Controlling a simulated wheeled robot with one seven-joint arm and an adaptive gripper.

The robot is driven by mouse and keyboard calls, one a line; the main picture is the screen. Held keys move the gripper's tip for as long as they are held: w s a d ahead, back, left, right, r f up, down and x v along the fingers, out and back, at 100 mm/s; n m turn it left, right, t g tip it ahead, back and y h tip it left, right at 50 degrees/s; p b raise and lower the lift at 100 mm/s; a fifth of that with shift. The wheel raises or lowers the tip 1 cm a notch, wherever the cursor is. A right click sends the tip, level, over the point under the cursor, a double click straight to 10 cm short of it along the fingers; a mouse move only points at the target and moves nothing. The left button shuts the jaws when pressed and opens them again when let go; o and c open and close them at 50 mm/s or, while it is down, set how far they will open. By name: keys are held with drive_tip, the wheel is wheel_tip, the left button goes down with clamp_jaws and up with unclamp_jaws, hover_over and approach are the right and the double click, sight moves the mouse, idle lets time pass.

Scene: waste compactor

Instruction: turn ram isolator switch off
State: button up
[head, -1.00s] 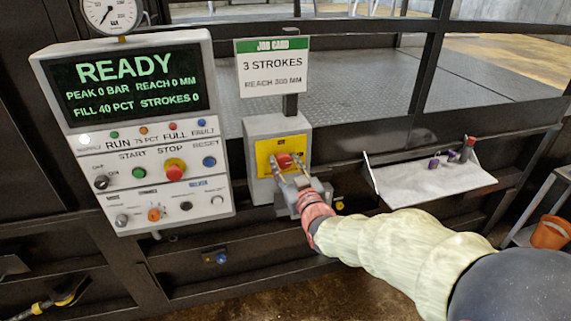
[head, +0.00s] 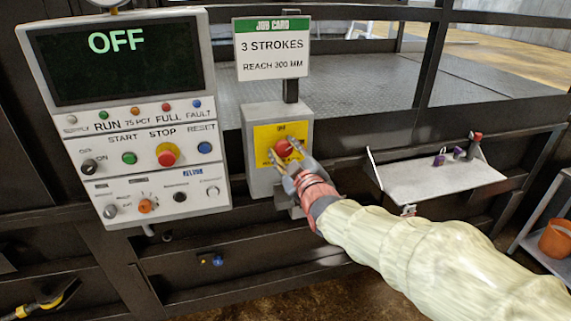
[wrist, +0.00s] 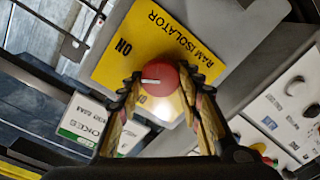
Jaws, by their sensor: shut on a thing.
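The ram isolator switch is a red rotary knob (head: 284,148) on a yellow plate (head: 262,160) on a grey box (head: 262,118). In the wrist view the red knob (wrist: 158,80) has a white pointer mark, and the yellow plate (wrist: 125,48) reads RAM ISOLATOR and ON; the lettering beyond the knob is partly covered. My gripper (head: 278,157) is shut on the knob, with a finger on each side of it. The control panel's screen (head: 118,60) reads OFF.
The control panel with buttons and knobs (head: 150,165) stands left of the isolator box. A job card (head: 271,50) rises above the box. A shelf (head: 435,183) with small purple and red items lies to the right. An orange bucket (head: 556,238) is at far right.

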drive_tip(key=n+b, duration=0.1)
drive_tip(key=b, duration=0.1)
drive_tip(key=n+b, duration=0.2)
drive_tip(key=b, duration=0.1)
drive_tip(key=shift+f+n, duration=0.25)
drive_tip(key=shift+n, duration=0.05)
drive_tip(key=n+b, duration=0.3)
drive_tip(key=b, duration=0.1)
drive_tip(key=shift+a+h, duration=0.1)
drive_tip(key=shift+h, duration=0.3)
drive_tip(key=n+b, duration=0.1)
drive_tip(key=n, duration=0.1)
drive_tip(key=shift+r+n, duration=0.1)
drive_tip(key=shift+n, duration=1.1)
drive_tip(key=o, duration=1.1)
drive_tip(key=shift+o, duration=0.3)
